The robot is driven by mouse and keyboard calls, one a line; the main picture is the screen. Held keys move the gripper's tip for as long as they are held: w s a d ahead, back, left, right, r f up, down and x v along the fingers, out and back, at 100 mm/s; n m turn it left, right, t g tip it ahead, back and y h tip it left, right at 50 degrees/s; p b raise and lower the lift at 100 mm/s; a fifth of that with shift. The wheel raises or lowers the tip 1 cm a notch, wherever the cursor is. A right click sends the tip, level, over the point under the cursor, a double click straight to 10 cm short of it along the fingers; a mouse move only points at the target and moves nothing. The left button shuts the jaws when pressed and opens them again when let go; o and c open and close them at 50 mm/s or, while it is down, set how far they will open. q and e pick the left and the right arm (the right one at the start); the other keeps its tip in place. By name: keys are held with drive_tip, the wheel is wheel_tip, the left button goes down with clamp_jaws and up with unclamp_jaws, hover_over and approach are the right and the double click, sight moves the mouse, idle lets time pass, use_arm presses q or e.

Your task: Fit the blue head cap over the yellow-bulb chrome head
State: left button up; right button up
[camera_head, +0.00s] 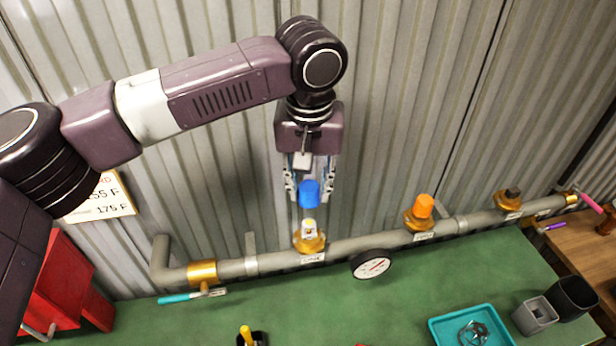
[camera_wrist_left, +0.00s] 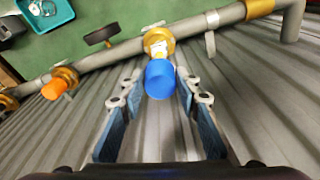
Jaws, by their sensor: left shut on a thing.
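The blue head cap (camera_head: 309,193) is held between the fingertips of my left gripper (camera_head: 308,185). The left wrist view also shows the blue cap (camera_wrist_left: 160,79) between the two fingers. The chrome head (camera_head: 309,229) with a little yellow stands upright on a brass fitting on the grey pipe. The cap is above this head, roughly in line with it in the head view, with a small gap between them. In the left wrist view the cap partly covers the chrome head (camera_wrist_left: 157,47). My right gripper is not in view.
An orange-capped head (camera_head: 423,207) and a dark-topped fitting (camera_head: 510,199) stand farther right on the pipe (camera_head: 345,246). A round gauge (camera_head: 371,264) sits in front of the pipe. A teal tray (camera_head: 437,329) and grey cups (camera_head: 534,316) are on the green bench. A corrugated wall is behind.

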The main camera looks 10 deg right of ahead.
use_arm(q)
drive_tip(key=shift+s, duration=0.15)
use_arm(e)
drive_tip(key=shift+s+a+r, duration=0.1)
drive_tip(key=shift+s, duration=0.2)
use_arm(q)
drive_tip(key=shift+f, duration=0.8)
drive_tip(key=shift+f+b, duration=0.5)
drive_tip(key=shift+f, duration=0.3)
drive_tip(key=shift+f+b, duration=0.35)
drive_tip(key=shift+f, duration=0.85)
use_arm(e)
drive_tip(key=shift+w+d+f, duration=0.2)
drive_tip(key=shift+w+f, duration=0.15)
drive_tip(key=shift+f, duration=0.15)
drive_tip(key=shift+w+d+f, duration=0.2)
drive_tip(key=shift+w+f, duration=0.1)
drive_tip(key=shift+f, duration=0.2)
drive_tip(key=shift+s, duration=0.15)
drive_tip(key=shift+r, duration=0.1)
use_arm(q)
drive_tip(key=shift+p, duration=0.5)
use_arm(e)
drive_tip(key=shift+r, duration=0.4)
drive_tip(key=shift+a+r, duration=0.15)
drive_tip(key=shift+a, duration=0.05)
